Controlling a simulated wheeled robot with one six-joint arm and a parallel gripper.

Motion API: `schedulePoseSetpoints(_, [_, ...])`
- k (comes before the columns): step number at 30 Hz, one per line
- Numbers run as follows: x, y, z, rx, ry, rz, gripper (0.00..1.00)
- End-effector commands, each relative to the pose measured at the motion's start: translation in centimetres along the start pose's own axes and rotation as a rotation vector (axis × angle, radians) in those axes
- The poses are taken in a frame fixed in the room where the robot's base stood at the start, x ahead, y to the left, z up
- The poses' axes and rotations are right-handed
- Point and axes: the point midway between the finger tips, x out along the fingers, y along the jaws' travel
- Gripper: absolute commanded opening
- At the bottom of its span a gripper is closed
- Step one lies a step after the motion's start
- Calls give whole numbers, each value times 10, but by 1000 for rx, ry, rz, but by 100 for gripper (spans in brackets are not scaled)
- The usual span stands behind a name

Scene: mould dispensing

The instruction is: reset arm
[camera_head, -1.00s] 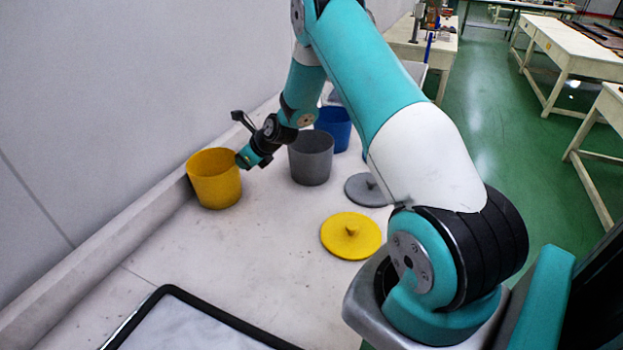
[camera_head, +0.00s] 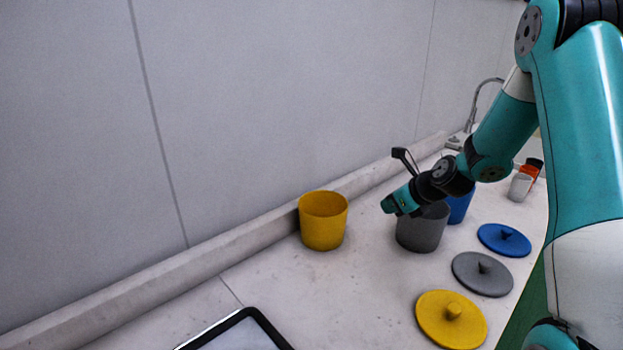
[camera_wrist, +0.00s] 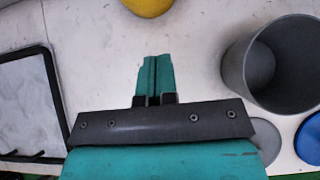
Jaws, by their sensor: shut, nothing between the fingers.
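My gripper (camera_head: 388,207) is shut and empty. In the head view it hangs in the air between the yellow pot (camera_head: 322,225) and the grey pot (camera_head: 422,240), and my wrist covers part of the grey pot's rim. In the wrist view the closed fingertips (camera_wrist: 156,62) point over bare worktop. The grey pot (camera_wrist: 262,65), open and seemingly empty, stands to their right there. The bottom of the yellow pot (camera_wrist: 148,4) shows at the top edge.
A blue pot (camera_head: 460,208) stands behind the grey one. A yellow lid (camera_head: 450,318), a grey lid (camera_head: 482,274) and a blue lid (camera_head: 503,240) lie along the right edge. A black-rimmed tray (camera_head: 250,318) is at front. A wall runs behind the worktop.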

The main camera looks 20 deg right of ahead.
Motion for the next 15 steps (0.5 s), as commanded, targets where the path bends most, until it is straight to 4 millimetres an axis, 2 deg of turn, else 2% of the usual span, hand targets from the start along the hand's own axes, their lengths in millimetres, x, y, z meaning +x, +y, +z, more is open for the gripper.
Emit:
schedulePoseSetpoints(5, [-2,9,6,-54,4,15,0])
schedulePoseSetpoints(8, [-10,39,23,-252,18,71,0])
schedulePoseSetpoints(11, [-27,93,44,-607,30,171,0])
schedulePoseSetpoints(15, [-66,182,59,-1222,0,353,0])
